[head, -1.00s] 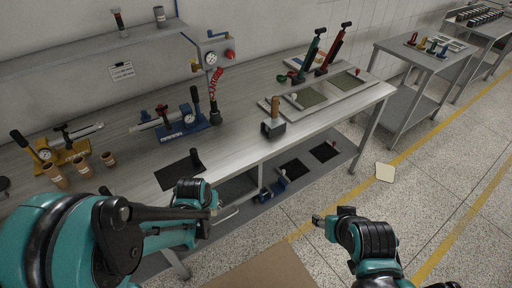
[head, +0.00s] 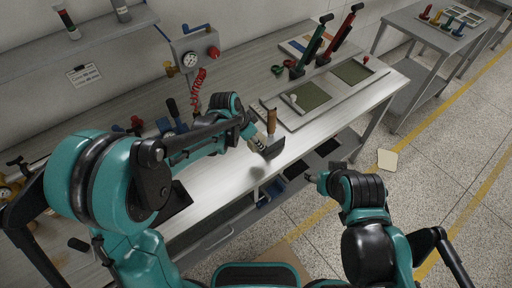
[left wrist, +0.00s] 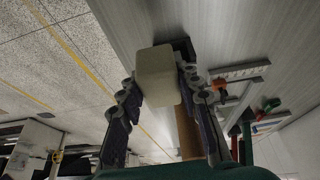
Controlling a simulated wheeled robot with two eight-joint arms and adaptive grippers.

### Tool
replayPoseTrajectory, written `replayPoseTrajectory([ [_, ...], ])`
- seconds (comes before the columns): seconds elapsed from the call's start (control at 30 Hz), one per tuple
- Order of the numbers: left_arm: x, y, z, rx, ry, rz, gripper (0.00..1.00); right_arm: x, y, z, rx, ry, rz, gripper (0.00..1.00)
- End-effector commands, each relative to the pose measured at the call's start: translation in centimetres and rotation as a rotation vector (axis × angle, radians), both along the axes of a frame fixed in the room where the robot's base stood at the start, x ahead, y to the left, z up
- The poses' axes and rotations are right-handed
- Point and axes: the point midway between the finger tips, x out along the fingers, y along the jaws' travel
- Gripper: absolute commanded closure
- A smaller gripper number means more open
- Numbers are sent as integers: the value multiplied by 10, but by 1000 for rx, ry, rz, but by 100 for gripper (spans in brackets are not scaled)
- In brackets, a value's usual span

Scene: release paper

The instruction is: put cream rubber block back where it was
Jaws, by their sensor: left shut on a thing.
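The cream rubber block (left wrist: 157,76) is between the two fingers of my left gripper (left wrist: 160,88) in the left wrist view, with the fingers shut on it. In the head view my left gripper (head: 257,143) is over the workbench near its front edge, right beside a wooden-handled tool (head: 271,122) with a dark head; the block is too small and covered there to make out clearly. The handle also shows beside the right finger in the left wrist view (left wrist: 188,132). My right gripper (head: 310,178) is off the bench front, over the floor; its fingers are too small to read.
Framed green pads (head: 308,97) and upright green and red lever tools (head: 312,47) stand farther right on the workbench (head: 225,185). A gauge box (head: 192,55) with a red coiled hose is behind my left arm. A cream square (head: 387,160) lies on the floor.

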Motion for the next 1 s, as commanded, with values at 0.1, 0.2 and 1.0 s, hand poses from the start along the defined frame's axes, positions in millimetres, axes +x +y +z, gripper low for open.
replayPoseTrajectory([
  [0.1,0,-1,-28,0,0,-2,100,0,0,-12,0,0,0,51],
  [0.2,0,0,-45,0,0,-1,100,0,0,-17,0,0,0,51],
  [1.0,0,0,-95,0,0,1,100,0,0,-36,0,0,0,51],
])
